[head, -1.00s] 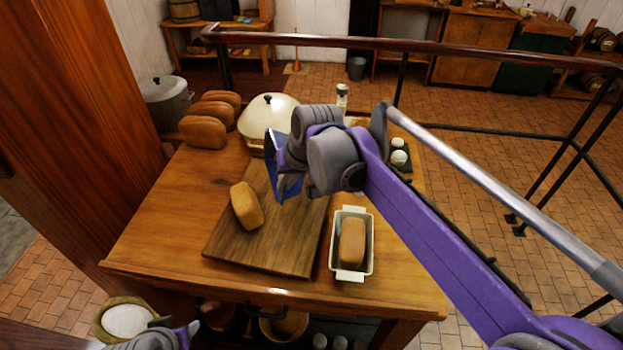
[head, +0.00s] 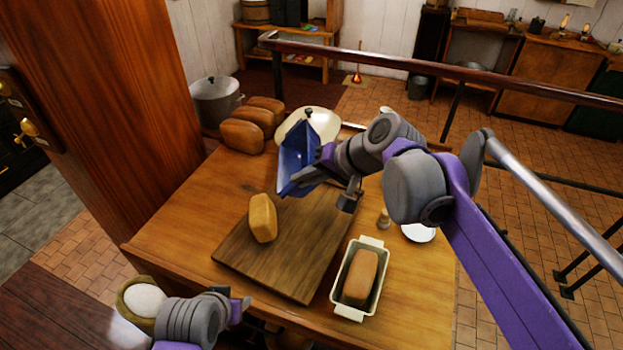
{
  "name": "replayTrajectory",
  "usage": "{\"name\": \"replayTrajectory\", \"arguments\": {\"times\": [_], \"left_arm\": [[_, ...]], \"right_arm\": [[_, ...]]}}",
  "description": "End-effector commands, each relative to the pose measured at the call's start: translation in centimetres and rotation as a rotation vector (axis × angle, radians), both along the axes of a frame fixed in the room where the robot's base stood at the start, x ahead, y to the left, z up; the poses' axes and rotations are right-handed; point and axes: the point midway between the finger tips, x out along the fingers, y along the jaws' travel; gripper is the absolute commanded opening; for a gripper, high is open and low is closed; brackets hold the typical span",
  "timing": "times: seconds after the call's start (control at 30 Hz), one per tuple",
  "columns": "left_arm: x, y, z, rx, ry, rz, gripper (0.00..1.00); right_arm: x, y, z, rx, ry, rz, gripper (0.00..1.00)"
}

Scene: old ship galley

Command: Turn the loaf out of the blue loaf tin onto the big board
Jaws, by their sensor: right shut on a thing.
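My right gripper (head: 326,168) is shut on the blue loaf tin (head: 297,157) and holds it tipped on its side above the far part of the big board (head: 300,252). The tin's hollow side partly shows, and I see no loaf in it. A brown loaf (head: 263,218) is on the left part of the board, apart from the tin. My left gripper (head: 240,305) is low at the front left, off the table; its fingers are too unclear to tell open from shut.
A cream tin (head: 343,290) with another loaf (head: 360,277) stands right of the board. Several loaves (head: 242,136), a domed cream cover (head: 322,125) and a grey pot (head: 214,100) are at the back. A wooden post (head: 110,110) rises at left. A railing (head: 420,62) runs behind.

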Motion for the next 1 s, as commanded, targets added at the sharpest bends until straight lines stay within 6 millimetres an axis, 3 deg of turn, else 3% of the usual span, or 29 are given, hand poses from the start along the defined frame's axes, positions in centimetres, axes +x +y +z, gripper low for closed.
{"name": "replayTrajectory", "arguments": {"times": [0.2,0.6,0.8,1.0], "left_arm": [[-0.2,0.0,-0.2,0.000,0.003,0.000,0.50],[-3.2,0.0,-5.9,0.000,0.060,0.000,0.50],[-3.9,0.0,-7.8,0.000,0.074,0.000,0.50],[-4.1,0.0,-8.5,0.000,0.079,0.000,0.50]], "right_arm": [[0.2,-1.2,0.0,0.204,0.015,-0.007,0.00],[0.2,-3.0,0.0,0.638,0.051,-0.005,0.00],[0.3,-3.5,0.4,0.774,0.062,-0.003,0.00],[0.3,-3.7,0.9,0.838,0.065,-0.002,0.00]]}}
